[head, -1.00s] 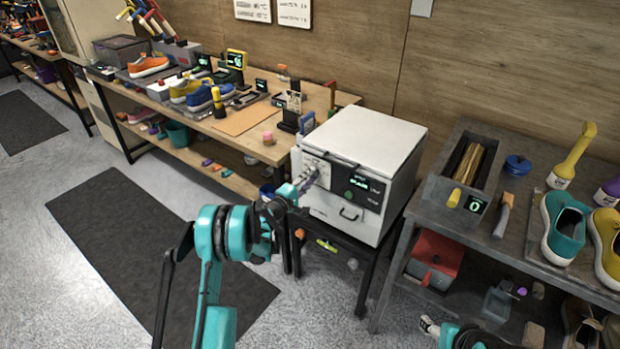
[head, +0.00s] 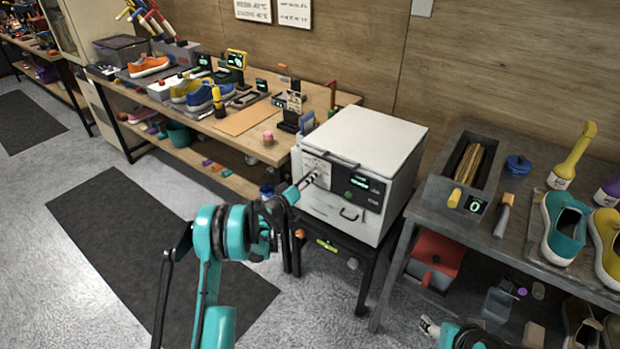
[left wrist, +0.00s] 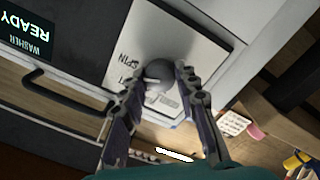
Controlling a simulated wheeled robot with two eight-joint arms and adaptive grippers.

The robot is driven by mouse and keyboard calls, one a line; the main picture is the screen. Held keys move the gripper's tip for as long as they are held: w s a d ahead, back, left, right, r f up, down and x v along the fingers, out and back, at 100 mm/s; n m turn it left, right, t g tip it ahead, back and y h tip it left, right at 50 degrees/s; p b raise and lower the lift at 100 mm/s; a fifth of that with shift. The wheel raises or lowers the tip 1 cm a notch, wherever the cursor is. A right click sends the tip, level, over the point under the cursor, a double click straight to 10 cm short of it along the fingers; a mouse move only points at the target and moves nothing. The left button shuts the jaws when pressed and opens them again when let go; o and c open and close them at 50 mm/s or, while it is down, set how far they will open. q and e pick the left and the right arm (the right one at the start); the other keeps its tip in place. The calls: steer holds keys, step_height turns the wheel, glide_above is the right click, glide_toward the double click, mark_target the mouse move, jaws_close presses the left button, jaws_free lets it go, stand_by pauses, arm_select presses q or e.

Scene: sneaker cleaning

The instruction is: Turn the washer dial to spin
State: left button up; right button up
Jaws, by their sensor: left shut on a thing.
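The white washer (head: 365,150) stands on a dark stand, with a control panel on its front. My left gripper (head: 310,179) is at the panel's left part. In the left wrist view its fingers (left wrist: 158,84) sit on either side of the round dark dial (left wrist: 158,72) and are shut on it. The dial has a pale mark near its lower left. A SPIN label (left wrist: 129,61) is printed beside the dial; the other print is partly hidden by a finger. The display (left wrist: 27,33) reads READY and WASHER, upside down. My right gripper (head: 429,326) is low near the bottom edge, apart from the washer.
A dark handle (left wrist: 65,90) juts from the washer front near the dial panel. A wooden workbench (head: 240,148) with shoes and tools is at the left. A grey table (head: 515,215) with shoes and a bin is at the right. Open floor lies at the left front.

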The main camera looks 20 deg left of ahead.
arm_select(q)
steer(key=shift+m, duration=1.2)
steer(key=o, duration=1.2)
steer(key=shift+c, duration=0.2)
steer(key=v, duration=1.2)
